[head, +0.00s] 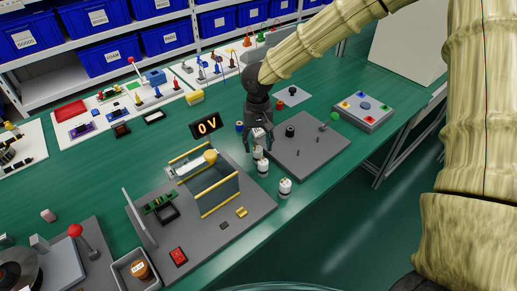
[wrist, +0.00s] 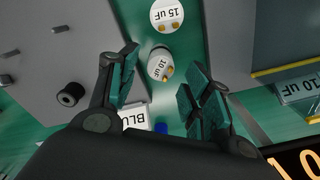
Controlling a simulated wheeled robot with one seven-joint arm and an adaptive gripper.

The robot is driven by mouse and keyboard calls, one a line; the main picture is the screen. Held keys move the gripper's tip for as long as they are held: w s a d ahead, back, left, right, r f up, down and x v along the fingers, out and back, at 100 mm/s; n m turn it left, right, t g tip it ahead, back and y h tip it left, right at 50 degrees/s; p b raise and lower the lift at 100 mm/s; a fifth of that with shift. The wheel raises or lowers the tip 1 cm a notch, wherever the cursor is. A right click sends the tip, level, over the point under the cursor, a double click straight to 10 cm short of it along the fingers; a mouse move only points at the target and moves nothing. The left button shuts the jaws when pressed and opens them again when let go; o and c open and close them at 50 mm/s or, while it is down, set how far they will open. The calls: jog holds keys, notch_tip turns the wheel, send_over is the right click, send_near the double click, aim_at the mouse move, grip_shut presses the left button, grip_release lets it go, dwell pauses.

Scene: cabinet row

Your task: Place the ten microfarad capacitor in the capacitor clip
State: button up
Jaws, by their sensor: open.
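The ten microfarad capacitor (wrist: 159,65), a pale cylinder marked "10 uF" with brass terminals, shows in the wrist view between my gripper's fingers, with a gap on each side. My gripper (wrist: 164,88) is open. A "10 uF" label (wrist: 300,88) shows by a yellow-edged dark frame, also in the head view (head: 220,198). I cannot clearly pick out the clip itself.
A "0 V" display (head: 207,124) stands behind. A "BLU" label (wrist: 135,115) lies near my gripper.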

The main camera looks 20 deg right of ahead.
aim_at(258, 148)
notch_tip(258, 148, up, 7)
jog(key=shift+f, duration=0.15)
jog(key=shift+o, duration=0.7)
jog(key=shift+r, duration=0.4)
jog(key=m+p, duration=0.2)
jog(key=m, duration=0.7)
jog(key=m+p, duration=0.3)
jog(key=m, duration=0.6)
jog(key=f+m+p, duration=0.1)
jog(key=m+p, duration=0.1)
jog(key=m, duration=0.7)
jog(key=shift+w+a+p, duration=0.25)
jog(key=shift+p, duration=0.1)
notch_tip(258, 148, down, 5)
jog(key=shift+f+p, duration=0.15)
jog(key=shift+p, duration=0.15)
jog(key=shift+s+d+f+p, duration=0.15)
jog(key=shift+f+p, duration=0.2)
jog(key=shift+f, duration=1)
jog(key=shift+s+d+f+p, duration=0.1)
jog(key=shift+f+p, duration=0.25)
jog(key=shift+f, duration=0.95)
